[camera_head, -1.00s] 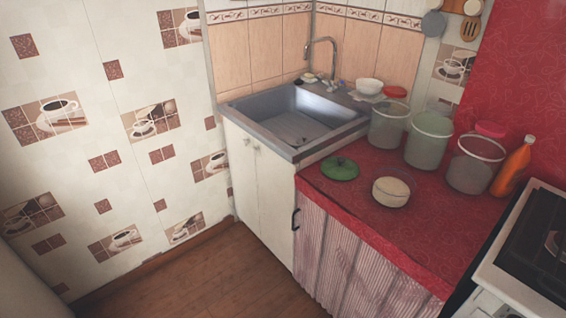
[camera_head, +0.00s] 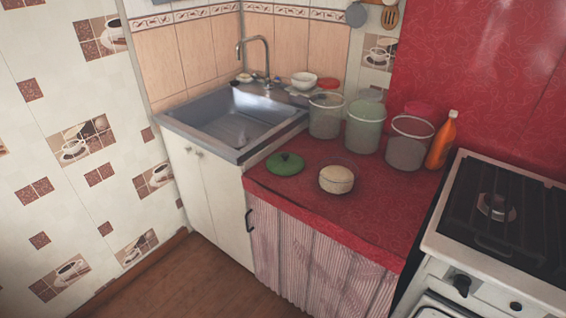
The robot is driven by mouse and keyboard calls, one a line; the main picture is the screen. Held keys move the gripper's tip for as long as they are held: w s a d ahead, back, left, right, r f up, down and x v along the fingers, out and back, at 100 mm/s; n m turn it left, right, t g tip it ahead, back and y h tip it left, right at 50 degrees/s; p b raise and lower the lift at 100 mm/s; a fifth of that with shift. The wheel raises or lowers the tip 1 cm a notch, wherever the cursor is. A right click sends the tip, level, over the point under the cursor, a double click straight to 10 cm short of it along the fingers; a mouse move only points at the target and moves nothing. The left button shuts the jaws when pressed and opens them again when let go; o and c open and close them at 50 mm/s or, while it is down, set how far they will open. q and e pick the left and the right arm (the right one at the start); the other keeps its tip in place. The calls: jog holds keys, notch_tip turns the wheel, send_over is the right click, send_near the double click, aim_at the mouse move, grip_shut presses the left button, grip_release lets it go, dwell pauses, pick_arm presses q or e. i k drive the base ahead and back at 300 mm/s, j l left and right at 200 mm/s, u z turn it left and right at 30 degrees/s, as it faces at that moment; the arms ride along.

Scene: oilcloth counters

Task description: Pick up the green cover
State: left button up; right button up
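The green cover (camera_head: 285,164) is a round lid with a dark knob on top. It lies flat on the red oilcloth counter (camera_head: 345,213), near the counter's left edge beside the sink. Nothing covers it. A small round cream pot (camera_head: 336,180) stands just to its right, apart from it. Neither of my grippers shows in the head view.
Several clear buckets (camera_head: 365,128) stand behind the cover, with an orange bottle (camera_head: 441,140) at their right. The metal sink (camera_head: 232,122) is left, with a tap (camera_head: 262,58) and white bowl (camera_head: 304,80). A stove (camera_head: 497,225) stands right. The counter's front is free.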

aim_at(285, 164)
jog(key=i+j+z, duration=0.1)
jog(key=j, duration=0.25)
jog(key=i+j+z, duration=0.1)
jog(key=i+j, duration=0.15)
jog(key=j, duration=0.15)
jog(key=i+j+z, duration=0.1)
jog(key=j, duration=0.3)
jog(key=i, duration=0.1)
